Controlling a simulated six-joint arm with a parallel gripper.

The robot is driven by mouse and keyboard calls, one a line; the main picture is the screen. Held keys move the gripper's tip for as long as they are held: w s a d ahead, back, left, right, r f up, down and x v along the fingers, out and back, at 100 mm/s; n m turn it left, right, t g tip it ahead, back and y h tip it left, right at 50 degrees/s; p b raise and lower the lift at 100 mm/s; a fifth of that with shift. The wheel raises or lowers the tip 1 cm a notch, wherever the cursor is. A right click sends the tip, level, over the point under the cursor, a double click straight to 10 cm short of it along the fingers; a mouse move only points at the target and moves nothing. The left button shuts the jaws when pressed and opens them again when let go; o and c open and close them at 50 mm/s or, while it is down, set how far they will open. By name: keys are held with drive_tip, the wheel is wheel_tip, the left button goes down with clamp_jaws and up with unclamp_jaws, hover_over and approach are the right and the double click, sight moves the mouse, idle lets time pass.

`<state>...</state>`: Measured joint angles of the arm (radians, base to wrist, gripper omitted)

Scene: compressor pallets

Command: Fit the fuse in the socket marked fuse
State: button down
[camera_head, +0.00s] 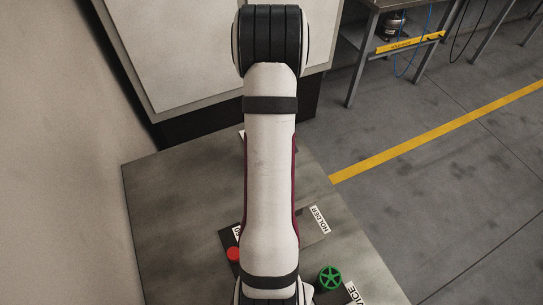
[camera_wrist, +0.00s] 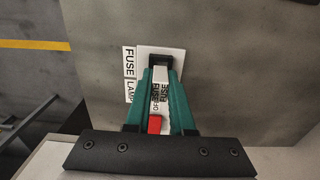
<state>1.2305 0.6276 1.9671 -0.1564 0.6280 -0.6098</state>
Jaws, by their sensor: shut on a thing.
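In the wrist view my gripper (camera_wrist: 161,74) has its two green fingers shut on a narrow pale piece, which I take for the fuse (camera_wrist: 161,77). Most of the piece is hidden between the fingers. A black socket (camera_wrist: 160,60) lies on a white plate (camera_wrist: 175,50) right at the fingertips. I cannot tell whether the fuse is in it or just short of it. A white label reading FUSE (camera_wrist: 129,62) is beside the plate. In the head view my arm hides the gripper, fuse and socket.
A LAMP label (camera_wrist: 131,91) sits below the FUSE label. A red block (camera_wrist: 155,124) shows between the fingers. In the head view a red knob (camera_head: 233,254), green handwheel (camera_head: 330,277) and HOLDER label (camera_head: 319,219) are on the grey table (camera_head: 175,200), whose left part is clear.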

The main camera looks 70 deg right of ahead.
drive_tip(key=shift+f, duration=0.65)
drive_tip(key=c, duration=0.7)
unclamp_jaws()
drive_tip(key=shift+r, duration=0.1)
wheel_tip(320, 180, up, 16)
drive_tip(key=shift+f, duration=0.2)
